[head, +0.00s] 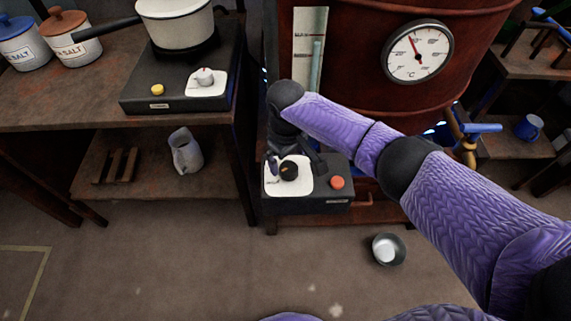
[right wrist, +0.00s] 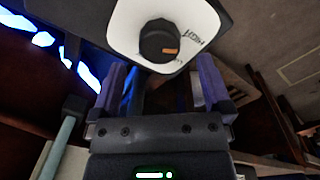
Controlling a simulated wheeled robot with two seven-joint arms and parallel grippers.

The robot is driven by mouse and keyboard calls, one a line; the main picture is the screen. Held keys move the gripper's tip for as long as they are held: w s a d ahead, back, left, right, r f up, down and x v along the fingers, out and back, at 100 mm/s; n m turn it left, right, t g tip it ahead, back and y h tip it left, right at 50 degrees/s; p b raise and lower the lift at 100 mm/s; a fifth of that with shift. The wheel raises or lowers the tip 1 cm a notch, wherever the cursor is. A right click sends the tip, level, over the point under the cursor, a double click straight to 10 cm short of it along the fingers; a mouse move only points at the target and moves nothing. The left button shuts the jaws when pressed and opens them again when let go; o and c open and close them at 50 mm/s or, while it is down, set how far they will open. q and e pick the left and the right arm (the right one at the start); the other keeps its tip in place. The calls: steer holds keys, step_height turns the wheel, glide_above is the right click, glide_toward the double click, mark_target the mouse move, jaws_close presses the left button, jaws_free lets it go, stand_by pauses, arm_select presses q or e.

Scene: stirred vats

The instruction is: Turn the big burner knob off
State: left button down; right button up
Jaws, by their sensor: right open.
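The big burner's black knob (head: 289,171) sits on a white plate on the dark control box (head: 310,205) below the red vat. In the right wrist view, the knob (right wrist: 160,42) has an orange mark, and "HIGH" is printed on the plate beside it. My right gripper (head: 292,157) is at the knob in the head view. In the right wrist view its fingers (right wrist: 161,82) are apart with nothing between them, and the knob shows just beyond the tips. I cannot tell whether they touch it. My left gripper is not in view.
A red button (head: 337,183) is beside the knob on the same box. Blue flame glow (right wrist: 50,45) shows in the right wrist view. A smaller hob (head: 180,95) with a white-plated knob (head: 204,77) carries a pot on the left table. A metal bowl (head: 388,250) lies on the floor.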

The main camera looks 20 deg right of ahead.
mark_target(288, 167)
step_height(288, 167, down, 5)
steer(key=shift+d+r+b, duration=0.1)
steer(key=shift+r+b, duration=0.1)
steer(key=shift+b, duration=0.8)
steer(key=shift+r, duration=0.1)
